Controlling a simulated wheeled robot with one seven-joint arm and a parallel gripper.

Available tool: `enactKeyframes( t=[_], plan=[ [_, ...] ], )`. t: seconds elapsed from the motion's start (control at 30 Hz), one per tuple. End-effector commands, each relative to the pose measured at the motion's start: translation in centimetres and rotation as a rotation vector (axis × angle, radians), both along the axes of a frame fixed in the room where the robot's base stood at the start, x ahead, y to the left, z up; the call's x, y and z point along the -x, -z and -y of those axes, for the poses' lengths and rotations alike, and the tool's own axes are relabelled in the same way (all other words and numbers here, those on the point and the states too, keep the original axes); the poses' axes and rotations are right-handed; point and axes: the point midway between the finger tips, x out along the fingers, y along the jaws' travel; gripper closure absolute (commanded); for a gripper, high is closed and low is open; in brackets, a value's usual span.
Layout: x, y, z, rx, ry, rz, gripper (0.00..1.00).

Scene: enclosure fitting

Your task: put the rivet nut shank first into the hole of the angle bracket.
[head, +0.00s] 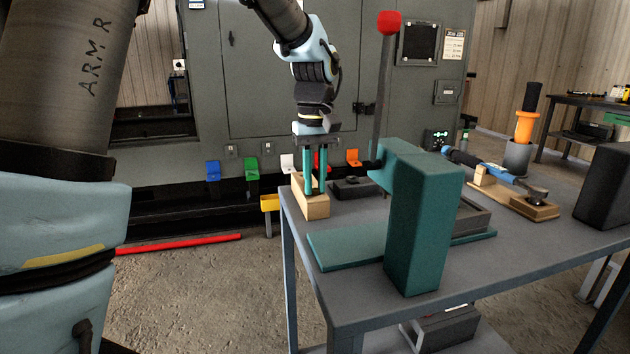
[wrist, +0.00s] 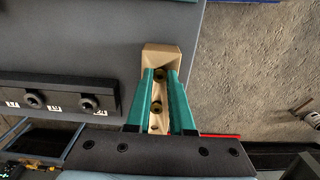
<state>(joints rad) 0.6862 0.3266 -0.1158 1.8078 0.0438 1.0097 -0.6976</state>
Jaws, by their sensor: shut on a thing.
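My gripper (head: 315,192) has two teal fingers and points down at a pale wooden block (head: 313,207) on the table's left corner. In the wrist view the fingertips (wrist: 160,75) are close together around a brassy rivet nut (wrist: 159,74) at the block's far end. The nut seems to be still at the block; whether it is lifted at all I cannot tell. Its shank is hidden. A second brassy round piece (wrist: 156,107) shows between the fingers, on the block. I cannot pick out the angle bracket for certain in either view.
A teal press-like stand (head: 425,220) with a red-knobbed lever (head: 389,25) stands right of the block. A dark strip with labelled round fittings (wrist: 60,98) lies left of the block in the wrist view. A blue tool (head: 490,167) lies farther back. The grey cabinet (head: 270,70) stands behind.

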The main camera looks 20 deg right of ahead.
Motion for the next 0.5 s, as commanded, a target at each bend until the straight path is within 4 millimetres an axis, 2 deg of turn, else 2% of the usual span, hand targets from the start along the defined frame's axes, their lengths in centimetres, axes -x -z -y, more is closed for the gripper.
enactKeyframes(
  t=[0.5],
  plan=[
    [0.0, -0.73, 0.01, 0.0, 0.0, 0.0, 1.0]
  ],
)
